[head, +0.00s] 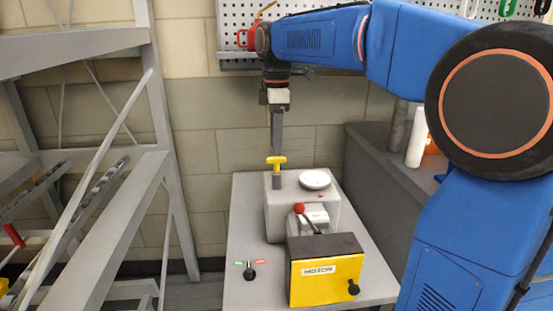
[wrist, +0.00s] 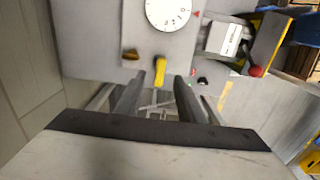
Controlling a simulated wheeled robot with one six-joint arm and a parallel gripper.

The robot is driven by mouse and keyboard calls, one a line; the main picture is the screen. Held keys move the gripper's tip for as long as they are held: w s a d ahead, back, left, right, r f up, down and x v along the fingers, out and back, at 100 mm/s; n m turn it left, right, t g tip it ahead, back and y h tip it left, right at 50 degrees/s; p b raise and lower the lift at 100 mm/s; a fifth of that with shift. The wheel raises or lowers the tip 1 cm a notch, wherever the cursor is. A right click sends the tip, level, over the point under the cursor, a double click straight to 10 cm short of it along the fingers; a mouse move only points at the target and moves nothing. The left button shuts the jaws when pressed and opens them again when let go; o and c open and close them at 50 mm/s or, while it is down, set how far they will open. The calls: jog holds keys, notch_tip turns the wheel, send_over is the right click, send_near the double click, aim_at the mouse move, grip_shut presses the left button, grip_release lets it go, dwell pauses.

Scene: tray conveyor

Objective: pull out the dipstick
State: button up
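The dipstick has a yellow T-shaped handle (head: 276,160) that stands upright on a dark tube (head: 277,183) at the back left of the grey housing (head: 280,220). My gripper (head: 278,150) points straight down, with its fingertips just above or at the handle; the head view sees it edge-on. In the wrist view my gripper (wrist: 159,78) has its two dark fingers apart, and the yellow handle (wrist: 160,66) shows in line with the gap, at the tips. I see no finger touching it. The dipstick's lower part is hidden.
A white dial (head: 314,179) lies on the housing to the right. A red-knobbed lever (head: 299,208) and a yellow motor box (head: 325,275) stand in front. A grey metal frame (head: 150,180) is at left, a grey cabinet (head: 385,175) at right.

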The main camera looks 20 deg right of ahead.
aim_at(277, 158)
jog(key=shift+f, duration=2.75)
grip_shut()
jog(key=shift+r, duration=2.95)
jog(key=shift+r, duration=1.9)
